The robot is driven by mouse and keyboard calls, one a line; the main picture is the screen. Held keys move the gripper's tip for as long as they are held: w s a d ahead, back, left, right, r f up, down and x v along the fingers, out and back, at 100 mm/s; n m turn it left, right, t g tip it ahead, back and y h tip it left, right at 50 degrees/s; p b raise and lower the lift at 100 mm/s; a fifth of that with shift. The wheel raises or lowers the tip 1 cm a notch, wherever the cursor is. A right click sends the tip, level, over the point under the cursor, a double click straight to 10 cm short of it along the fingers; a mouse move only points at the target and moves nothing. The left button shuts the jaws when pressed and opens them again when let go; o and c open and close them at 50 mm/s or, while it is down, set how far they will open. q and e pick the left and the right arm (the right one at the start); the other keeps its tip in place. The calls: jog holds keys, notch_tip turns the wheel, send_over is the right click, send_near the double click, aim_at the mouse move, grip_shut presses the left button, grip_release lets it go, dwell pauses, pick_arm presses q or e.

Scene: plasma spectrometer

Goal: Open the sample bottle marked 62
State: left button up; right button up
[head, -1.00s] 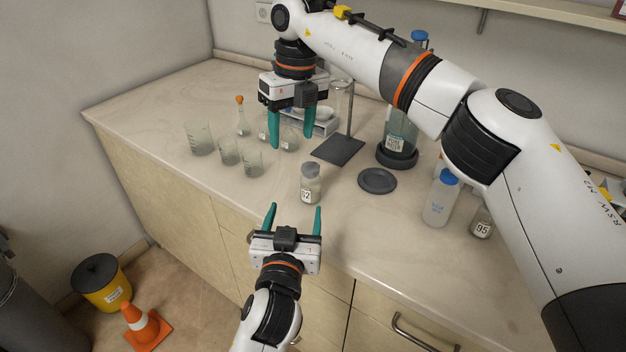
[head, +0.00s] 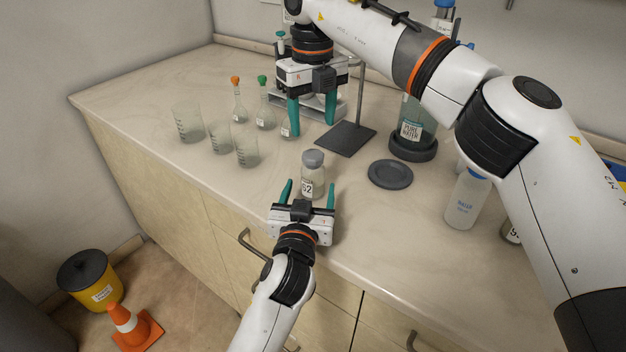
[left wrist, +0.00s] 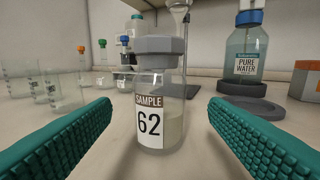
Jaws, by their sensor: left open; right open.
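The sample bottle marked 62 (head: 313,184) stands upright on the counter, with a grey faceted cap (head: 313,159) on top. In the left wrist view the bottle (left wrist: 160,115) shows its 62 label between the two green fingers, with a gap on each side. My left gripper (head: 310,192) is open just in front of the bottle, low over the counter's front edge. My right gripper (head: 312,124) is open, pointing down, behind the bottle in the head view and above the counter. Nothing is between its fingers that I can make out as held.
Beakers (head: 188,122) and stoppered flasks (head: 239,104) stand at the left. A dark stand base (head: 346,138) and a dark round dish (head: 390,174) lie behind and right. A pure water bottle (head: 412,132) and a blue-capped bottle (head: 464,200) stand at the right.

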aim_at(313, 154)
pick_arm(q)
jog(key=w, duration=0.4)
jog(key=w+d, duration=0.1)
jog(key=w, duration=0.2)
jog(key=shift+w+f, duration=0.1)
pick_arm(e)
jog(key=shift+w+f, duration=0.1)
jog(key=shift+w, duration=0.05)
pick_arm(q)
jog(key=shift+c, duration=0.6)
jog(key=c, duration=1.2)
jog(key=shift+c, duration=0.8)
pick_arm(e)
jog(key=shift+o, duration=0.5)
jog(key=shift+s+d+n+t+y, duration=0.2)
jog(key=shift+s+n+t+y, duration=0.1)
jog(key=shift+s+t, duration=0.15)
jog(key=shift+s+d+r, duration=0.2)
jog(key=shift+s+r, duration=0.1)
jog(key=shift+s, duration=0.05)
jog(key=shift+s+d+r+t+y, duration=1)
jog(key=shift+s+d+r+t, duration=0.15)
jog(key=shift+s+r+t, duration=0.3)
jog(key=x, duration=1.1)
jog(key=shift+w+a+f, duration=0.15)
jog(key=shift+f, duration=0.15)
